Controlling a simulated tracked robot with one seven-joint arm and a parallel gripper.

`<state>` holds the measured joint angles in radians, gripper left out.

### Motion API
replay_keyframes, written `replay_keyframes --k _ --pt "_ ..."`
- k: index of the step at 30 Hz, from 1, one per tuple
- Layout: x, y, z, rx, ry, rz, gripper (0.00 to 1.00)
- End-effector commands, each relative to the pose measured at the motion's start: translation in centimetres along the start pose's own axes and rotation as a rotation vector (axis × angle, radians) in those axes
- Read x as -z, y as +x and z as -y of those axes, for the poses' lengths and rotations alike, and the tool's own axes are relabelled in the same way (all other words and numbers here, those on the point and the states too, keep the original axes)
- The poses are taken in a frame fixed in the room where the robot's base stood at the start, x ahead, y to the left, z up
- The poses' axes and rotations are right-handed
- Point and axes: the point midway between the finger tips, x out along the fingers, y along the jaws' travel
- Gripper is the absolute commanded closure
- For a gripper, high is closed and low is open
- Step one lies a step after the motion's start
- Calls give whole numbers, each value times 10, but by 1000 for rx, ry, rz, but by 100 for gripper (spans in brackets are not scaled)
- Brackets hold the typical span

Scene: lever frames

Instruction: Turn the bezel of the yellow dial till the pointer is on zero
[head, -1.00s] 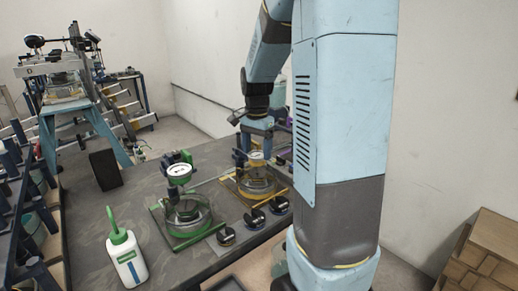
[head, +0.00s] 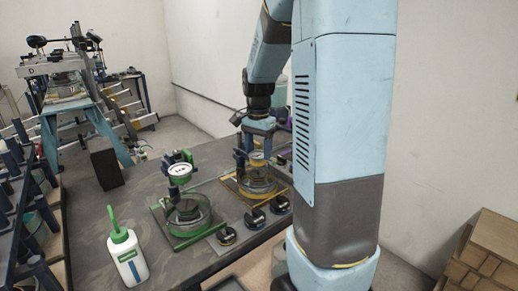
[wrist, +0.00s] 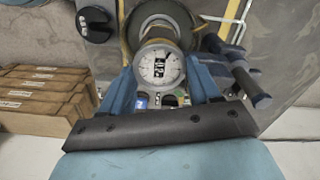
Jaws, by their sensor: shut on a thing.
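The yellow dial (wrist: 160,66) shows its round white face in the wrist view, with dark marks in the middle. The pointer is too small to read against zero. A yellow band shows behind the face. My gripper (wrist: 161,78) has one blue finger on each side of the dial, shut on its bezel. In the head view, my gripper (head: 256,152) reaches down from above onto the yellow dial (head: 258,160), which stands over a round glass dish on a yellow-edged base (head: 240,193). The fingers hide most of the dial there.
A green dial (head: 180,170) on a similar green stand is left of the yellow one. A white bottle with a green spout (head: 128,258) stands at the front left. Bare table lies between bottle and stand.

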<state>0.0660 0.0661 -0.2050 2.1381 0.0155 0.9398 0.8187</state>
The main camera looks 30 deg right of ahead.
Motion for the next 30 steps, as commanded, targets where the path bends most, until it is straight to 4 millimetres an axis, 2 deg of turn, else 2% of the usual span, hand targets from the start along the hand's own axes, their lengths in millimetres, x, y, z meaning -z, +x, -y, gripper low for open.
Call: replay_keyframes --k 8,30 --pt "-2 -1 3 5 -148 -2 69" --pt "-4 -1 5 4 -840 -3 69"
